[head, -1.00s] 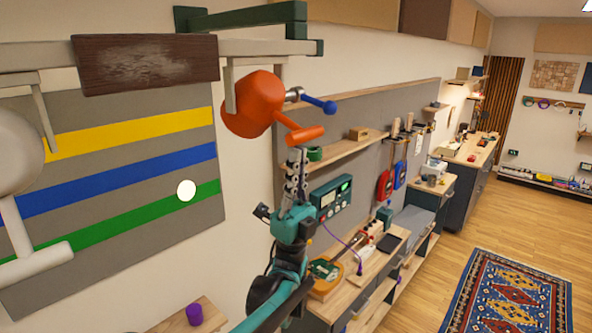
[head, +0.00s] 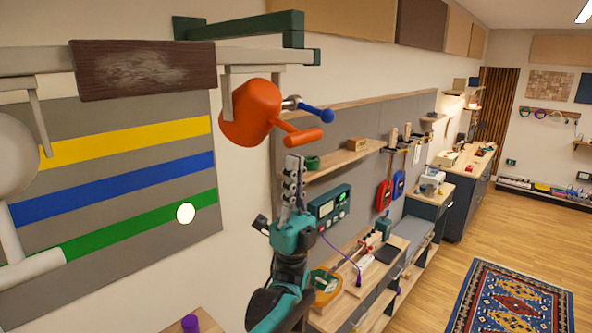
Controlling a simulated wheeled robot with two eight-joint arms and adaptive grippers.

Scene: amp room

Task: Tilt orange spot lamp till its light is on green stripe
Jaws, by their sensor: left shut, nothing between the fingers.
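The orange spot lamp (head: 252,112) hangs from the rail, with an orange bar handle (head: 304,137) at its lower right and a blue-ended clamp lever (head: 316,113) above that. A round pale light spot (head: 186,213) lies on the striped board, overlapping the lower edge of the green stripe (head: 130,233) and the grey just below it. My left gripper (head: 294,160) is shut and empty, pointing up. Its tips are just below the bar handle, with a small gap showing in the picture. My right gripper is not in view.
A white lamp (head: 14,155) hangs at the left edge. A dark wooden plank (head: 143,69) is in front of the rail. A wall shelf (head: 345,158) and a workbench (head: 350,290) with devices stand behind and right of my left arm.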

